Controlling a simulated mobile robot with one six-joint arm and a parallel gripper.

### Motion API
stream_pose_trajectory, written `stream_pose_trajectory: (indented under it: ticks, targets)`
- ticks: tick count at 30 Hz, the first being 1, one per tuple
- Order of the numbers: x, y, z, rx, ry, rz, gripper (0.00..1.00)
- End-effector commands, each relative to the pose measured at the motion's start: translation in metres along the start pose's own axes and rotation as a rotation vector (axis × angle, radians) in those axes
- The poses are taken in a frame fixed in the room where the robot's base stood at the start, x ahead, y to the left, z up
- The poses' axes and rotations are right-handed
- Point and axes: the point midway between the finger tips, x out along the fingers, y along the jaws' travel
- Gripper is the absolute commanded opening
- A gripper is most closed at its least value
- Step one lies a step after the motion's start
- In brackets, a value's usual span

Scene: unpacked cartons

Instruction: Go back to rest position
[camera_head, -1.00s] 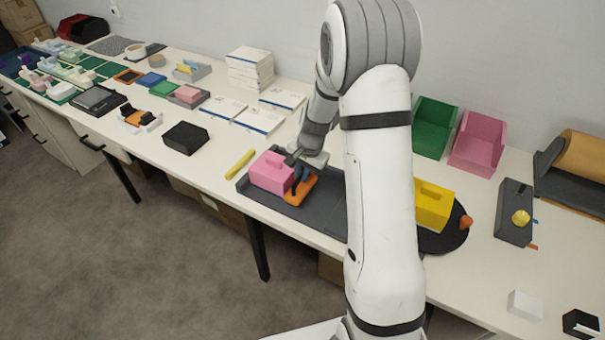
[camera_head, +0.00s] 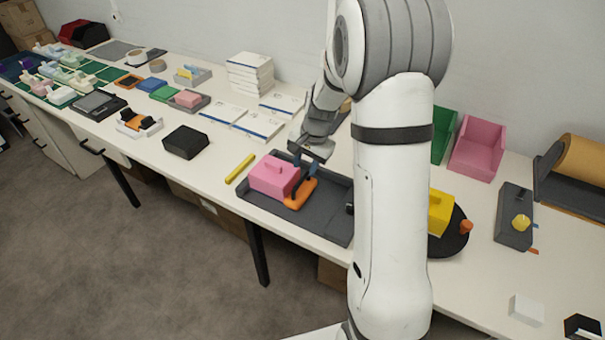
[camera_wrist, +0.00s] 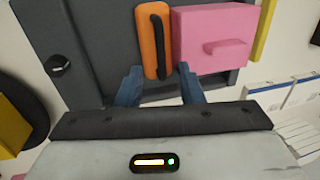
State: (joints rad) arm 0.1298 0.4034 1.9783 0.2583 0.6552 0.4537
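My gripper (camera_head: 305,165) is above the grey tray (camera_head: 330,225) on the table. In the wrist view its two blue fingers (camera_wrist: 160,88) are spread apart with nothing between them. An orange block with a black handle (camera_head: 301,193) lies in the tray just beyond the fingertips; it also shows in the wrist view (camera_wrist: 148,40). A pink box with a handle (camera_head: 272,176) sits beside it in the tray, and it shows at the upper right of the wrist view (camera_wrist: 208,22). My arm hides part of the tray's right side.
A yellow bar (camera_head: 240,168) lies left of the tray. White boxes (camera_head: 250,72) are stacked behind. A yellow block (camera_head: 440,212) sits on a black round plate (camera_head: 455,240) to the right. Green (camera_head: 442,135) and pink bins (camera_head: 478,148) stand at the back.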

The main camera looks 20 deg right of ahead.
Motion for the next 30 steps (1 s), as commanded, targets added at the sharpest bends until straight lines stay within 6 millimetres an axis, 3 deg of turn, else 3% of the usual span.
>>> stream_pose_trajectory:
  ticks: [6, 22, 26, 30]
  targets:
    - [-0.019, 0.000, 0.000, 0.000, 0.000, 0.000, 0.34]
    - [-0.021, 0.000, 0.001, -0.003, 0.000, 0.000, 0.34]
    - [-0.044, 0.004, 0.017, -0.069, 0.016, 0.000, 0.34]
    - [-0.084, 0.017, 0.052, -0.205, 0.043, 0.005, 0.34]
